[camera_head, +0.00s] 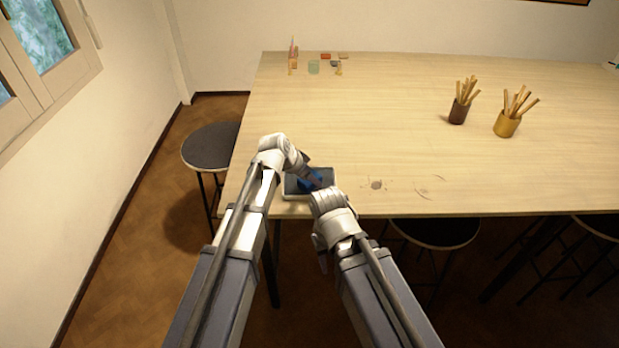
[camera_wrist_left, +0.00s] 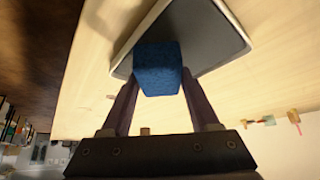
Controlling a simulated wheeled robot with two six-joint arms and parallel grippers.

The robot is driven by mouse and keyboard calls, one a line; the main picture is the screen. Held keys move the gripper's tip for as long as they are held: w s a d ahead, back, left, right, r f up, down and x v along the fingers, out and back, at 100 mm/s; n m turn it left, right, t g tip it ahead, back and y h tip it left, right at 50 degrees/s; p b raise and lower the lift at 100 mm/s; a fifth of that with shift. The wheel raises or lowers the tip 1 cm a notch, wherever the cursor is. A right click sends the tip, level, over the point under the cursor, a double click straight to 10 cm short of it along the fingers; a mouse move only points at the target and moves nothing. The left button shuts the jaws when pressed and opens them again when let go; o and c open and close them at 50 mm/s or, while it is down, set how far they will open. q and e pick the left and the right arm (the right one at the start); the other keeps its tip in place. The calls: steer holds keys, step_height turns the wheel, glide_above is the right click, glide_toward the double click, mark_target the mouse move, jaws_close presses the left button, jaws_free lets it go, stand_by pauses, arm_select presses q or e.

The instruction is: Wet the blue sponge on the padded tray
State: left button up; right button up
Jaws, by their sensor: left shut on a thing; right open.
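The blue sponge (camera_wrist_left: 158,66) is a block held between the two dark fingers of my left gripper (camera_wrist_left: 160,88) in the left wrist view. In the head view the sponge (camera_head: 306,179) shows partly behind my left gripper (camera_head: 314,181). The padded tray (camera_wrist_left: 206,36) has a dark pad and a pale rim, and the sponge is over it; I cannot tell whether they touch. In the head view the tray (camera_head: 293,194) lies at the table's near edge, partly covered by my arms. My right gripper (camera_head: 323,262) is small and partly hidden by its arm, below the table edge; it is open.
A dark cup (camera_head: 458,112) and a yellow cup (camera_head: 506,126), both with sticks, stand on the right of the table (camera_head: 390,90). Several small items, including a green one (camera_head: 313,67), sit at the back left. Stools (camera_head: 212,147) stand around the table. The table's middle is clear.

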arm_select(q)
steer(key=shift+r+p, duration=2.9)
steer(key=shift+r, duration=0.35)
steer(key=shift+f, duration=0.15)
steer(key=shift+f+b, duration=0.6)
steer(key=shift+b, duration=0.15)
steer(key=shift+r, duration=0.15)
